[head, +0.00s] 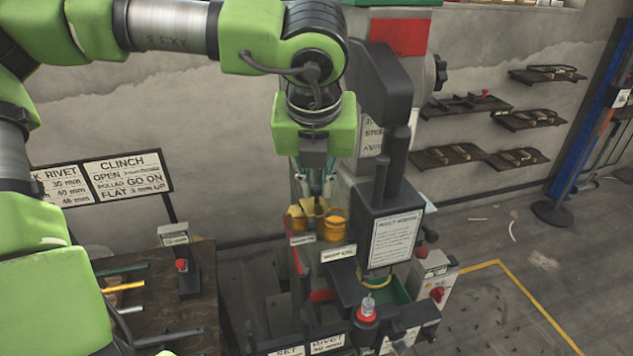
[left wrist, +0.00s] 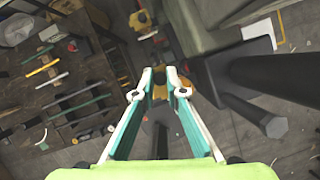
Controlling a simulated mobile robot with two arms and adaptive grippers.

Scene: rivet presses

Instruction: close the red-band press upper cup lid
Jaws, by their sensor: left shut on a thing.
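The press (head: 385,95) carries a red band (head: 398,37) near its top. Two small yellow cups sit at its left side, and the nearer yellow cup (head: 334,228) looks round, with its rim facing up. My left gripper (head: 315,192) points down just behind it, with its fingers shut on a yellow piece (head: 312,207) that looks like the upper cup lid. In the left wrist view the fingertips (left wrist: 160,78) close around this yellow piece (left wrist: 159,91). The fingers partly hide it, so its exact tilt cannot be told. My right gripper is not in view.
A dark workbench (head: 155,295) with rods and a red-button box (head: 183,270) stands at the left. The press's dark column (head: 380,190) is close to the right of my gripper. Wall shelves (head: 465,105) hang at the right, above open floor.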

